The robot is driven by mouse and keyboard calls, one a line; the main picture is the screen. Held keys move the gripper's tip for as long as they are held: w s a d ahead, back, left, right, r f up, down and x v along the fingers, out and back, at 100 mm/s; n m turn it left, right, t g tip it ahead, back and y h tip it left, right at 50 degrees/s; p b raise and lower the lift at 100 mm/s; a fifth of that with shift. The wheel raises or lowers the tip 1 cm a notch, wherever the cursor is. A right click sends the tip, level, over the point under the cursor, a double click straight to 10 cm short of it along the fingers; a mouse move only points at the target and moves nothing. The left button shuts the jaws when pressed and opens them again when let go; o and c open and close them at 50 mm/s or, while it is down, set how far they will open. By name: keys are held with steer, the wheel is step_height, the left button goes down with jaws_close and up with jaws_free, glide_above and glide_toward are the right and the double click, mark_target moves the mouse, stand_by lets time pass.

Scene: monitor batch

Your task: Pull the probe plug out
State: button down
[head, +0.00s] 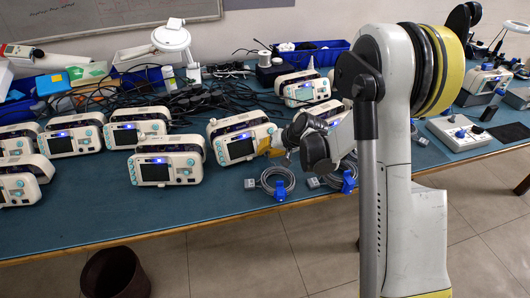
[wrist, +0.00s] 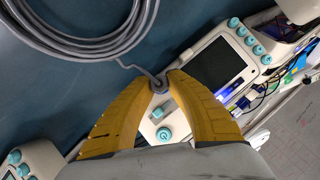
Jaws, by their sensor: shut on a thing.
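The wrist view shows my gripper (wrist: 160,84) with its two yellow fingers closed around a small grey probe plug (wrist: 158,86). A grey cable runs from the plug to a coil (wrist: 85,28) on the blue table. The plug is beside the front edge of a white monitor (wrist: 205,70) with a dark screen and teal knobs. The fingers hide most of the plug, so I cannot tell whether it is seated in the monitor. In the head view my gripper (head: 272,146) is at the right front of a monitor (head: 236,136), partly hidden by my arm.
Several similar monitors (head: 166,160) stand to the left on the blue table (head: 130,217). Coiled cables with blue clips (head: 277,183) lie in front of my gripper. A tangle of black cables (head: 195,100) lies behind. A dark bin (head: 114,274) stands on the floor.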

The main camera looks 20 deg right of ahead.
mark_target(204, 208)
steer(key=shift+s+r, duration=0.1)
steer(key=shift+s, duration=0.05)
steer(key=shift+s+d+r+p, duration=0.15)
steer(key=shift+s+r, duration=0.2)
steer(key=shift+s, duration=0.4)
steer(key=shift+s+d+r+p, duration=0.1)
steer(key=shift+s+r, duration=0.25)
steer(key=shift+s, duration=0.35)
steer(key=shift+s+d+r+p, duration=0.15)
steer(key=shift+s+r, duration=0.2)
steer(key=shift+s, duration=0.4)
steer(key=s+a+m+t+h, duration=0.1)
steer(key=s+a+h, duration=0.2)
steer(key=a, duration=0.5)
steer(key=s+a+m+t+h+b, duration=0.1)
steer(key=s+a+h, duration=0.2)
steer(key=a, duration=0.5)
steer(key=s+a+m+t+h+b, duration=0.1)
steer(key=s+a+h, duration=0.2)
steer(key=a, duration=0.5)
steer(key=shift+r+t+h, duration=0.25)
steer(key=shift+t+h, duration=0.05)
steer(key=shift+h, duration=0.2)
steer(key=f, duration=0.2)
steer(key=shift+s+a+f+m, duration=0.1)
steer(key=shift+a+f+m, duration=0.1)
steer(key=shift+f+m, duration=0.15)
steer(key=shift+f, duration=0.6)
steer(key=shift+f, duration=0.25)
steer(key=shift+f, duration=0.75)
